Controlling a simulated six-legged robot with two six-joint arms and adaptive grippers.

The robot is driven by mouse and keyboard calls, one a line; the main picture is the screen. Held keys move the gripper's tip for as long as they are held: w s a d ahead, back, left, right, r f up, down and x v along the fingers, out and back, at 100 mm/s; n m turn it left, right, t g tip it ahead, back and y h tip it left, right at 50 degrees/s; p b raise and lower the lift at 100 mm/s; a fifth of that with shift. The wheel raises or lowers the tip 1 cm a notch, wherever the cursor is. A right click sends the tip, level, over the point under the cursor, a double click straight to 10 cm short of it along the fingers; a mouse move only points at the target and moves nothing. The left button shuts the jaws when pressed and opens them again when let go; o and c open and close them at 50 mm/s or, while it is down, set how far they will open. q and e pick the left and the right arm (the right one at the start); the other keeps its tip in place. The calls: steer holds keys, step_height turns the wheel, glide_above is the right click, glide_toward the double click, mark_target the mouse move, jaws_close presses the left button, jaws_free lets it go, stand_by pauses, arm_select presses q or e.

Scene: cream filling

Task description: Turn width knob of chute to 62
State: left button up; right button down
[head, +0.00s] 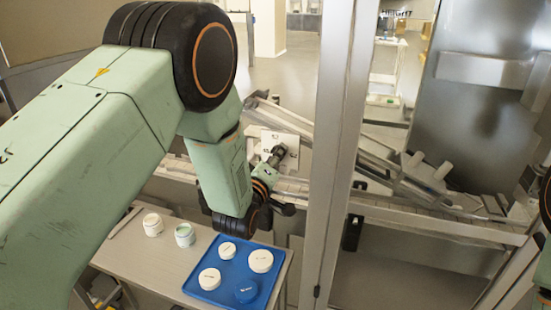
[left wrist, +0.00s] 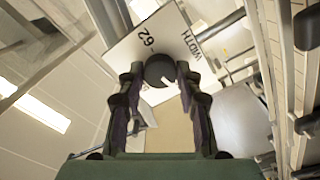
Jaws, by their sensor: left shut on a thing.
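The width knob (left wrist: 160,70) is a dark round knob on a white plate (left wrist: 143,45) in the left wrist view. The plate reads "62" and "WIDTH". A small pale mark shows at the knob's lower right edge; I cannot tell what setting it points to. My left gripper (left wrist: 159,75) has its two dark fingers on either side of the knob, shut on it. In the head view the left gripper (head: 277,155) is at the white plate (head: 289,139) on the chute (head: 375,167), and the fingers hide the knob there. My right gripper is not in view.
A blue tray (head: 223,292) with several lidded jars stands on the table (head: 130,260) below my left arm. Two open jars (head: 153,224) stand left of it. A metal post (head: 337,160) rises right of the gripper. A conveyor (head: 440,225) runs to the right.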

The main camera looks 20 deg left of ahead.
arm_select(q)
steer(key=shift+s, duration=0.1)
steer(key=c, duration=0.3)
steer(key=shift+c, duration=0.2)
steer(key=shift+f+m, duration=0.1)
steer(key=shift+m, duration=0.3)
steer(key=shift+n+b, duration=5.2)
steer(key=shift+n, duration=10.9)
